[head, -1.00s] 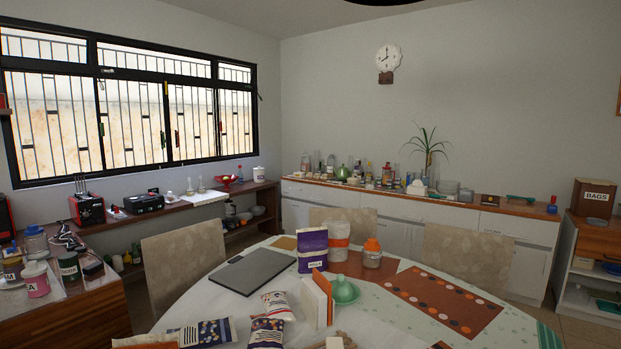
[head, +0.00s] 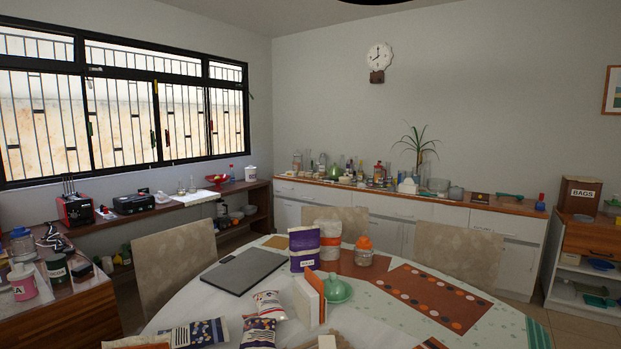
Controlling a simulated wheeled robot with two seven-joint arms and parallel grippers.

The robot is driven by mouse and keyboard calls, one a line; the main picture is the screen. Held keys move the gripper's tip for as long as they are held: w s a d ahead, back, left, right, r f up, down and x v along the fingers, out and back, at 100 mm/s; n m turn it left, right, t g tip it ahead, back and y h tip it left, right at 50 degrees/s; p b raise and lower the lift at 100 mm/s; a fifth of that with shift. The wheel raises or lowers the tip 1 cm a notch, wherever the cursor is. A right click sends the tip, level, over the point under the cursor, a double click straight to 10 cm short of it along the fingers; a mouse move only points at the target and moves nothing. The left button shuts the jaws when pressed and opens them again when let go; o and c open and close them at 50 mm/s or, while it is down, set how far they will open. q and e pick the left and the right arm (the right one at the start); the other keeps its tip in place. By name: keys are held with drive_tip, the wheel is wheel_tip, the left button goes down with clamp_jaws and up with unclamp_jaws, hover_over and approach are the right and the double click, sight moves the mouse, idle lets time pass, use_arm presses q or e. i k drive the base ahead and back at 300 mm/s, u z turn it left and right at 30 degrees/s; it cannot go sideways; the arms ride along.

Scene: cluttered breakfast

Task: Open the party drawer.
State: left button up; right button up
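A long white sideboard (head: 405,235) with a wooden top stands along the back wall. Its row of drawers (head: 400,206) under the top looks shut. A wooden drawer front (head: 592,240) sits in the shelf unit at the far right, below a brown box marked BAGS (head: 578,195), and also looks shut. I cannot read a party label on any drawer. Chairs and the table hide parts of the sideboard. Neither of my grippers is in view.
A round table (head: 225,312) fills the foreground, with a laptop (head: 243,270), bags, a jar (head: 364,252) and a green-lidded dish (head: 336,290). Chairs (head: 178,262) stand around it. A wooden counter (head: 85,300) is at the left. Some floor (head: 522,308) shows at the right.

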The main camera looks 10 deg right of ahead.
sight(308, 190)
drive_tip(key=u, duration=1.15)
drive_tip(key=k, duration=1.7)
drive_tip(key=z, duration=3)
drive_tip(key=i, duration=3.3)
drive_tip(key=u, duration=0.05)
